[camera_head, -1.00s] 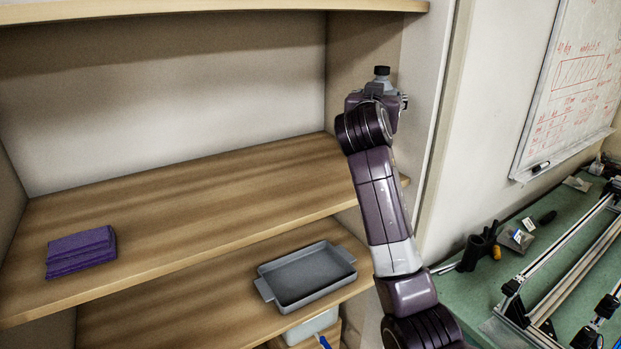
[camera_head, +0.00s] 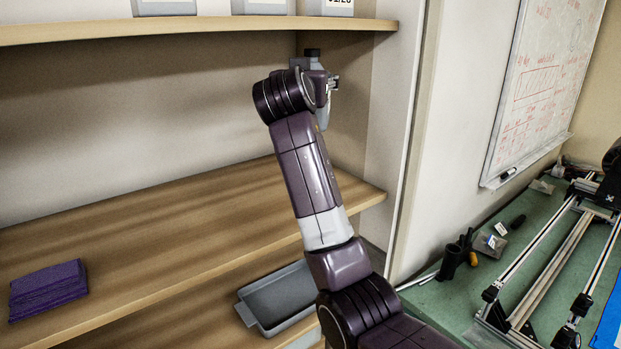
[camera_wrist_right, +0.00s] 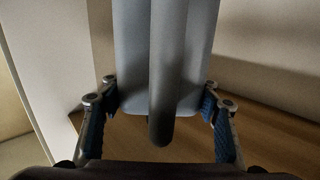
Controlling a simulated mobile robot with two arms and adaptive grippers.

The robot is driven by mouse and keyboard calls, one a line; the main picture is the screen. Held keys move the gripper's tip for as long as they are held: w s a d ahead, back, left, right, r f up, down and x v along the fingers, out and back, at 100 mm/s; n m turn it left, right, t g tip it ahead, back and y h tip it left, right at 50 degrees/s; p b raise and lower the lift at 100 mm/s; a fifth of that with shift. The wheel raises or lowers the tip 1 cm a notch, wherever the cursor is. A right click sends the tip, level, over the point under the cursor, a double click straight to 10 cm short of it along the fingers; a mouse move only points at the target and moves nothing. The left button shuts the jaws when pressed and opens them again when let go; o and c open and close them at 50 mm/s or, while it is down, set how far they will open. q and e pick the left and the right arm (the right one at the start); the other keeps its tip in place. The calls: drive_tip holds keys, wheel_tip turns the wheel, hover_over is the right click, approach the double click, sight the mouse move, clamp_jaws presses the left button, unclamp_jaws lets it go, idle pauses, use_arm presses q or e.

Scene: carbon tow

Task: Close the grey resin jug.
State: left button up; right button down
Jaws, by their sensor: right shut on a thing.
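The grey resin jug (camera_head: 323,116) is held upright at the far end of my right arm, in front of the shelf unit, largely hidden by my wrist. A dark cap (camera_head: 312,53) shows at its top; whether it is fully seated is too small to tell. In the right wrist view the grey jug body (camera_wrist_right: 130,60) and its rounded handle (camera_wrist_right: 165,85) stand between the fingers of my right gripper (camera_wrist_right: 160,97), which is shut on the jug. My left gripper is in neither view.
A purple folded cloth (camera_head: 48,290) lies on the middle shelf (camera_head: 190,212), otherwise mostly clear. A grey tray (camera_head: 282,297) sits on the shelf below. Grey labelled containers (camera_head: 263,6) stand on the top shelf (camera_head: 190,30). A green bench (camera_head: 445,300) with rails is at right.

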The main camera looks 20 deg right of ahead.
wheel_tip(320, 180, down, 14)
drive_tip(key=p, duration=0.3)
wheel_tip(320, 180, down, 4)
drive_tip(key=shift+f+p, duration=0.15)
drive_tip(key=shift+p, duration=0.4)
drive_tip(key=shift+f, duration=0.1)
drive_tip(key=c, duration=0.7)
unclamp_jaws()
drive_tip(key=shift+f, duration=0.1)
drive_tip(key=shift+s, duration=0.1)
